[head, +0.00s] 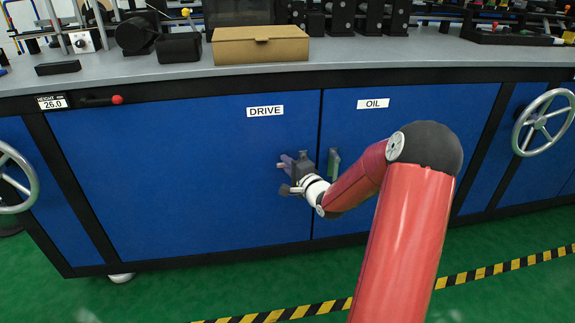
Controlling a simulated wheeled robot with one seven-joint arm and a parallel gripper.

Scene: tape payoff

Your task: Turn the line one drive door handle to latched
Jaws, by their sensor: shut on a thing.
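The blue drive door (170,180) is closed, with a white DRIVE label (265,111) near its top right. My gripper (290,168) is at the right edge of this door, below the label, and is shut on the drive door handle. The handle is mostly hidden by my gripper and wrist, so its angle cannot be told. My red arm reaches in from the lower right.
The oil door (400,120) with its own handle (334,163) is just right of my gripper. Handwheels stand at the far right (543,122) and far left (18,182). A cardboard box (260,46) sits on the grey worktop (350,52) above. The green floor has striped tape (480,274).

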